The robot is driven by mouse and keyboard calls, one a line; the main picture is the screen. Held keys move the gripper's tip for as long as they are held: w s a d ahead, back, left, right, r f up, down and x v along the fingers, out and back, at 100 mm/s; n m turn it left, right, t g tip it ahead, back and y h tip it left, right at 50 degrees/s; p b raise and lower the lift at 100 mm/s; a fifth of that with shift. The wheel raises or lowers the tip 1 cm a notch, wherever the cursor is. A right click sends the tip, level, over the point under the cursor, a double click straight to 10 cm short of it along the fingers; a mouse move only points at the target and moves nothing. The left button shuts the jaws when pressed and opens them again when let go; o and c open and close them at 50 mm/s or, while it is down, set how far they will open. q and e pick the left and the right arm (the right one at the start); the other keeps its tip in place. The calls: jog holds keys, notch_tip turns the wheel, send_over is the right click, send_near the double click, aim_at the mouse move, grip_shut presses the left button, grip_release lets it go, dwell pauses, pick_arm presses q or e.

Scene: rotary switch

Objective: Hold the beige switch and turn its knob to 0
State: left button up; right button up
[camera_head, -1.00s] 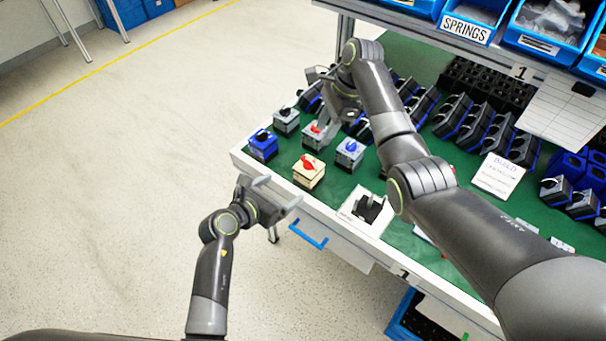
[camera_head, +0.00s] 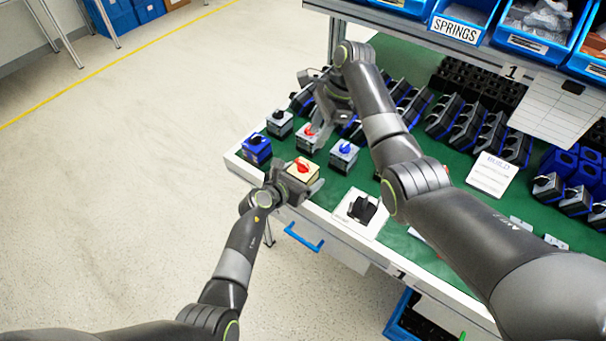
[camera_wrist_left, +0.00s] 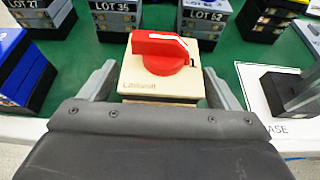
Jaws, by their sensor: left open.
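The beige switch (camera_head: 304,168) with a red knob stands near the table's front left edge. In the left wrist view the beige switch (camera_wrist_left: 135,85) is upright, and its red knob (camera_wrist_left: 160,52) lies with its handle roughly crosswise, a white line along it. A dark mark shows at the knob's right; the 0 mark is not seen. My left gripper (camera_head: 298,183) is open, with its fingers (camera_wrist_left: 160,88) on either side of the beige switch and small gaps showing. My right gripper (camera_head: 325,112) is over the switches behind; its finger state is unclear.
A blue switch (camera_head: 256,149), a grey one with a blue knob (camera_head: 344,155) and a grey one with a red knob (camera_head: 308,138) stand close by. A black part on a white plate (camera_head: 361,210) is to the right. Several dark switches fill the green table behind.

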pick_arm(q)
jog(key=shift+w+d+f, duration=0.1)
jog(key=shift+w+d, duration=0.05)
jog(key=shift+w, duration=0.05)
jog(key=c, duration=1.2)
